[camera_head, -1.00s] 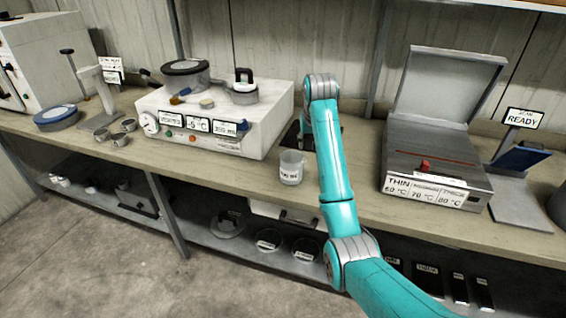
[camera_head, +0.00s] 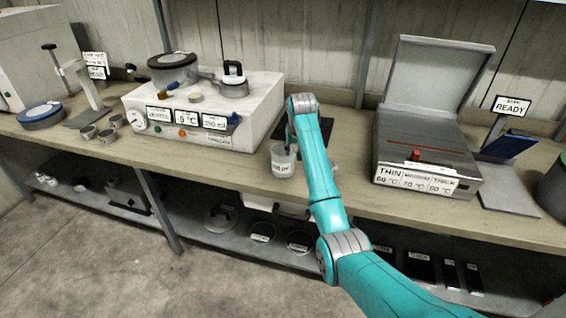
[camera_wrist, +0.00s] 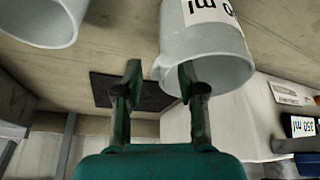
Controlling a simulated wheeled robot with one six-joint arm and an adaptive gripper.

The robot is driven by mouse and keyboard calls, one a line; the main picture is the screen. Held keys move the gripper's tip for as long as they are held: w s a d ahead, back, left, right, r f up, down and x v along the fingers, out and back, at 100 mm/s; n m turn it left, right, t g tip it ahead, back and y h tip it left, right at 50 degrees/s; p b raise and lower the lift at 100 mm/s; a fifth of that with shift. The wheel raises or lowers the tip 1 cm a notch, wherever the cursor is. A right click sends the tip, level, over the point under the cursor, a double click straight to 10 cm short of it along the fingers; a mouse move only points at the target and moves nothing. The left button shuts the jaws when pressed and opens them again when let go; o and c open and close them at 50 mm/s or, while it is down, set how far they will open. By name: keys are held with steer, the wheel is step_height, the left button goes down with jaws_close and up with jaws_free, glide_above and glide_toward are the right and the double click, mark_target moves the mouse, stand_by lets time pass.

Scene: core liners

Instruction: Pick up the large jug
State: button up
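A translucent white jug (camera_head: 283,162) with a printed label stands on the bench in front of the white machine. In the wrist view a jug (camera_wrist: 212,50) with a label ending in "ml" fills the upper middle. My gripper (camera_wrist: 160,75) is open there. Its right finger overlaps the jug's near rim and its left finger is outside, left of the jug. I cannot tell whether either finger touches it. A second pale jug (camera_wrist: 40,22) is at the upper left of the wrist view. In the head view my arm hides the fingertips.
A white machine (camera_head: 250,112) with display labels stands left of the jug. A dark flat plate (camera_head: 318,130) lies behind my arm. An open-lidded grey heater (camera_head: 425,150) stands to the right. Small grey cups (camera_head: 106,136) stand at the left.

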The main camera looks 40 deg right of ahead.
steer(key=shift+f, duration=0.15)
jaws_close()
